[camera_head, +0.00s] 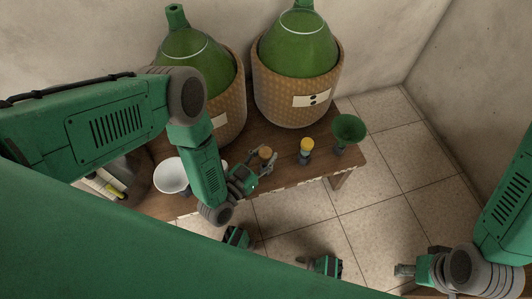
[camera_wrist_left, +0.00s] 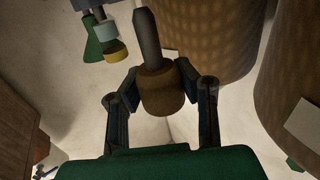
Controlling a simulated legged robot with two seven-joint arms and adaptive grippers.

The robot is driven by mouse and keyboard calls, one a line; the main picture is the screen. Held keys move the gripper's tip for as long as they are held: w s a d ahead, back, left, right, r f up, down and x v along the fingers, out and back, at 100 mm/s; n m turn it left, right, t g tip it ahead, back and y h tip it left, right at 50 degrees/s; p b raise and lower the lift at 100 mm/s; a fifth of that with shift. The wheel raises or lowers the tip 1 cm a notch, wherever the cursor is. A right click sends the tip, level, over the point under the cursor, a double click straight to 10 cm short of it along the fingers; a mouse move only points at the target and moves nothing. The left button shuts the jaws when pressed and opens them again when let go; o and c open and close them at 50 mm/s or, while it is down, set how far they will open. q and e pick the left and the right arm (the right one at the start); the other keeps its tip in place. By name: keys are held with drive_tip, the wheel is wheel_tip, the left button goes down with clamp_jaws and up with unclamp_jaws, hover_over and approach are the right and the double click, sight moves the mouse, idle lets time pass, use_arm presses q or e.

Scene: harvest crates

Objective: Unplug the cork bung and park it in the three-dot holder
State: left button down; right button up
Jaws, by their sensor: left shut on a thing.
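My left gripper (camera_head: 264,160) is shut on the brown cork bung (camera_head: 265,153), above the wooden bench near its front edge. In the left wrist view the cork bung (camera_wrist_left: 160,92) sits between the fingertips. A dark grey shaft (camera_wrist_left: 148,35) extends from the cork's far side; I cannot tell whether it belongs to the bung. A yellow-topped piece (camera_head: 306,145) stands in a dark holder (camera_head: 304,158) to the right, apart from the gripper. I can make out no three-dot mark on a holder. My right gripper (camera_head: 405,270) is low at the right, its jaw state unclear.
Two green demijohns (camera_head: 192,52) (camera_head: 300,45) in wicker baskets stand at the bench's back. The right basket's label (camera_head: 312,99) shows dark dots. A green funnel (camera_head: 348,130) stands at the right end, a white bowl (camera_head: 171,176) at the left. Tiled floor lies in front.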

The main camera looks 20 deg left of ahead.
use_arm(q)
drive_tip(key=shift+f+b, duration=0.5)
drive_tip(key=shift+f, duration=0.1)
drive_tip(key=c, duration=1.1)
unclamp_jaws()
drive_tip(key=shift+r, duration=0.1)
drive_tip(key=shift+c, duration=0.2)
drive_tip(key=shift+s, duration=0.1)
drive_tip(key=v, duration=1)
drive_tip(key=shift+a, duration=0.1)
drive_tip(key=shift+v, duration=0.9)
drive_tip(key=shift+s, duration=0.1)
